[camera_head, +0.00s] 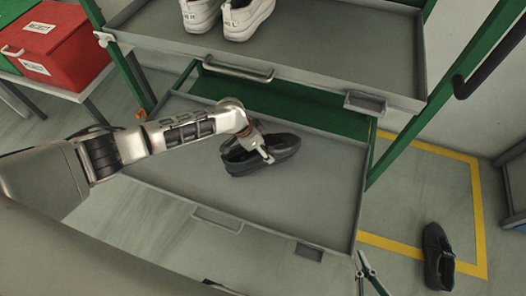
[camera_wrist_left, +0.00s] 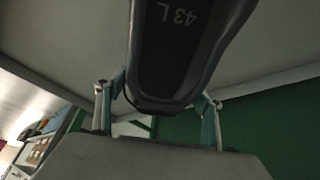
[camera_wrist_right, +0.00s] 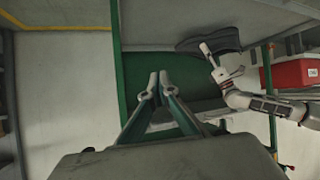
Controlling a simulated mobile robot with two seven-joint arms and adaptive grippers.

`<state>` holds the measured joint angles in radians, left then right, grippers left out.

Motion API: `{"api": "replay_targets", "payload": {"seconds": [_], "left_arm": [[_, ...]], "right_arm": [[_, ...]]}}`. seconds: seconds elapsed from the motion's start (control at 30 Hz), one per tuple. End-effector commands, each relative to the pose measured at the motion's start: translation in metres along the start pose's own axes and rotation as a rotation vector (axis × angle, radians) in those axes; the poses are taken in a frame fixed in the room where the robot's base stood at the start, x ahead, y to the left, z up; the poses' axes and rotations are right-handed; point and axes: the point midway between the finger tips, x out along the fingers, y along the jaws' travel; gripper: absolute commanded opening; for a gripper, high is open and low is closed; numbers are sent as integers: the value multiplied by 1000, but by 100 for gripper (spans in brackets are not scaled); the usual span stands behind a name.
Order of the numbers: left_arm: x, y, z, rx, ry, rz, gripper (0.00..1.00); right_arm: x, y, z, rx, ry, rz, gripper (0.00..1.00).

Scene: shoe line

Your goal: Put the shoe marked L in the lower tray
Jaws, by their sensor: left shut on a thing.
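A black shoe (camera_head: 278,151) is at the lower tray (camera_head: 310,195), over its middle. In the left wrist view its insole (camera_wrist_left: 180,45) reads "43 L". My left gripper (camera_head: 262,152) is shut on this shoe, with its fingers on either side of the heel end. The shoe looks close to the tray floor; I cannot tell whether it touches. The right wrist view also shows the shoe (camera_wrist_right: 212,42) from the side, against the tray. My right gripper (camera_wrist_right: 158,79) is empty, its fingertips together; it shows at the bottom of the head view (camera_head: 367,268).
Another black shoe (camera_head: 437,257) lies on the floor at right, by the yellow line. White shoes (camera_head: 243,17) stand in the upper tray (camera_head: 350,45) above. A red bin (camera_head: 55,45) is on a side table. Green rack posts (camera_head: 405,150) flank the trays.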

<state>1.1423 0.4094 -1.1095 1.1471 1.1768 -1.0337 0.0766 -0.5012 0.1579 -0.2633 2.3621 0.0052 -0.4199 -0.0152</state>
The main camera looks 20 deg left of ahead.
Motion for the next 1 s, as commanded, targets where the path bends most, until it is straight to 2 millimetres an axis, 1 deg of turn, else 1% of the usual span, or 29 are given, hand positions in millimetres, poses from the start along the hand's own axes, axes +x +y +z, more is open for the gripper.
{"api": "replay_targets", "payload": {"seconds": [0.07,0.17,0.23,0.3,0.33,0.37,0.43,0.53,0.7,0.73,0.77,0.8,1.0], "left_arm": [[5,1,2,-1,1,2,33],[20,2,10,-2,-4,5,33],[30,3,15,-3,-6,6,33],[35,3,17,-3,-4,6,33],[36,2,16,-2,-3,5,33],[35,2,15,-2,-1,3,28],[32,0,13,0,1,0,28],[31,0,12,0,3,-1,28],[35,0,14,0,2,1,28],[35,0,14,0,0,0,72],[35,0,14,1,0,0,80],[34,0,14,1,1,0,84],[34,0,14,0,1,0,84]], "right_arm": [[2,-2,2,5,-2,-3,0],[2,-7,7,20,-6,-11,0],[3,-11,5,36,1,-17,0],[3,-13,-3,52,20,-19,0],[3,-13,-8,57,30,-18,0],[3,-12,-12,60,40,-17,0],[4,-12,-20,64,55,-15,0],[4,-11,-22,64,57,-14,0],[5,-12,-16,63,47,-16,0],[5,-12,-17,62,48,-16,0],[5,-12,-17,61,48,-16,0],[5,-12,-17,60,48,-16,0],[4,-10,-15,52,45,-16,0]]}}
